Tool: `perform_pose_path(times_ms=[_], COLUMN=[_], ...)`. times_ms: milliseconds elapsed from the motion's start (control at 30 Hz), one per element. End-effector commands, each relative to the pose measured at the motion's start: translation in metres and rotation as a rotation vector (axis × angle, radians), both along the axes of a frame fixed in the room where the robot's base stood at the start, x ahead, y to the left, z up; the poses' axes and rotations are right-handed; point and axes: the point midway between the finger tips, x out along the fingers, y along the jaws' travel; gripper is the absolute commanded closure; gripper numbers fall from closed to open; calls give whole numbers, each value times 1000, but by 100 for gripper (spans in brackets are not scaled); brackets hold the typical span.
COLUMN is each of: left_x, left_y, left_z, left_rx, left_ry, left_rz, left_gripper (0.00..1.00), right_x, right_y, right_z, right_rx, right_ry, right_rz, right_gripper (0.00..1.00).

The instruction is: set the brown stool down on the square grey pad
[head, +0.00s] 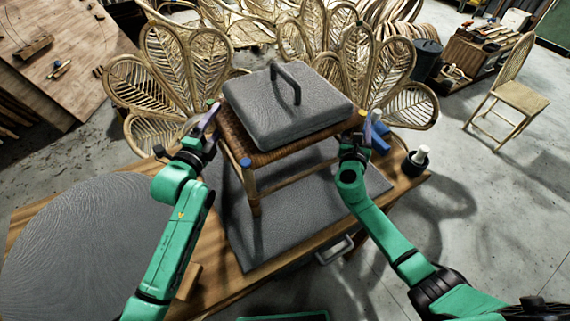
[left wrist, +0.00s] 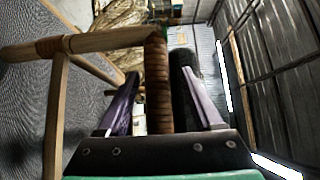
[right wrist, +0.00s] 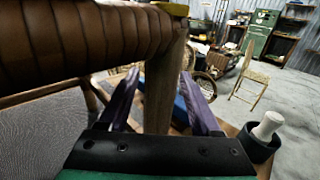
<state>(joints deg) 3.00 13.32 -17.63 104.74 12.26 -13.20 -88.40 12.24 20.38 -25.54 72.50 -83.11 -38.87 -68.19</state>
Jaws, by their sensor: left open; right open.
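The brown stool (head: 265,155) with a woven seat is upright over the square grey pad (head: 285,235) on the wooden table. Its near left leg ends over the pad; I cannot tell whether every foot touches, as some are hidden. My left gripper (head: 208,125) is open at the stool's left side; in the left wrist view a brown wrapped rail (left wrist: 158,85) stands between its fingers (left wrist: 160,103). My right gripper (head: 357,135) is open at the right side; in the right wrist view a stool leg (right wrist: 163,85) is between its fingers (right wrist: 160,105).
A grey slab with a handle (head: 290,115) lies on the seat. A round grey mat (head: 85,245) covers the table's left part. A dark cup with a white bottle (head: 418,160) is at the right edge, near a blue object (head: 379,137). Rattan leaf-shaped chairs (head: 170,60) stand behind.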

Motion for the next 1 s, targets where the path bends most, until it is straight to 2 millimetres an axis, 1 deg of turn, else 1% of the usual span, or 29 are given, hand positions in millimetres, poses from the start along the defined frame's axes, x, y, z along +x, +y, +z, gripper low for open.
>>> perform_pose_path(times_ms=[33, 200, 300, 400, 467, 567, 667, 900, 1000], left_x=[-12, -58, -79, -91, -94, -96, -95, -95, -95], left_y=[4, 20, 28, 33, 34, 35, 35, 35, 35], left_z=[-2, -2, -1, 0, 1, 1, 1, 1, 1], left_rx=[2, 4, 1, 0, -1, -1, -1, -1, -1], left_ry=[3, 4, 3, 0, -1, -2, -3, -2, -2], left_rz=[-1, -2, -2, 0, -1, -1, 0, 0, 0], left_gripper=[33, 33, 33, 33, 33, 33, 33, 33, 33], right_x=[0, 0, 0, 0, -1, -8, -26, -88, -105], right_y=[0, 0, 0, 0, 0, 3, 10, 32, 38], right_z=[0, 0, 0, 0, 0, -1, -1, -1, 0], right_rx=[0, 0, 0, 0, 0, -1, 2, 1, -1], right_ry=[0, 0, 0, 0, 0, 0, 2, 2, 1], right_rz=[0, 0, 0, 0, 0, 1, 2, 2, 1], right_gripper=[35, 35, 35, 35, 35, 35, 35, 35, 35])
